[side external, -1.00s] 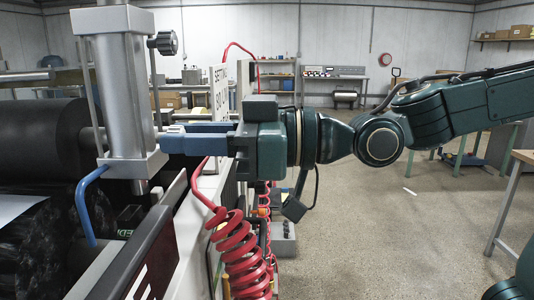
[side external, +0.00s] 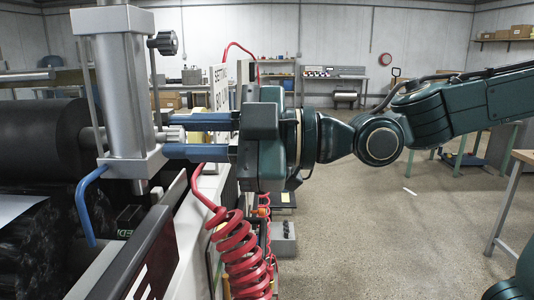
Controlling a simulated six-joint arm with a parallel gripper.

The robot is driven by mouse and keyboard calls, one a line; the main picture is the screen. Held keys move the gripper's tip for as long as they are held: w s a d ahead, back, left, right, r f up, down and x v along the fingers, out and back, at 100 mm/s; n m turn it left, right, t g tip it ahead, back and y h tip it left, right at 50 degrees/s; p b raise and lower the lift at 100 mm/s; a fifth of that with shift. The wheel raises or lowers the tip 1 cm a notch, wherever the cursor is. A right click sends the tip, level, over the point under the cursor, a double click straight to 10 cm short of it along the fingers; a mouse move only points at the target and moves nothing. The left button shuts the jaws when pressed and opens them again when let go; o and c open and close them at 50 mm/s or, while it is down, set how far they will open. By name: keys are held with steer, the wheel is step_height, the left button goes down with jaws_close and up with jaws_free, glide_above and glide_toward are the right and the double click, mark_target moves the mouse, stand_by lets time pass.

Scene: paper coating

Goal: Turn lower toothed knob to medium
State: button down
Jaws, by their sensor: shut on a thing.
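The lower toothed knob (side external: 174,134) is a small grey piece on the right side of the silver cylinder block (side external: 128,90), partly hidden by my gripper. My gripper (side external: 171,136) reaches in from the right, level. Its two blue fingers lie one above and one below the knob, shut on it. The knob's setting cannot be read here. The upper toothed knob (side external: 165,43) is dark grey and sits higher on the same block, clear of my gripper.
A coiled red hose (side external: 242,255) hangs just below my gripper. A white sign (side external: 219,88) stands behind it, partly covered. A bent blue pipe (side external: 85,205) and a large black roller (side external: 40,135) are at the left.

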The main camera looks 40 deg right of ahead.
stand_by(0.4)
steer(key=c, duration=1.3)
jaws_free()
steer(key=shift+o, duration=0.2)
steer(key=v, duration=1.3)
steer(key=shift+s+d, duration=0.25)
steer(key=shift+d, duration=0.05)
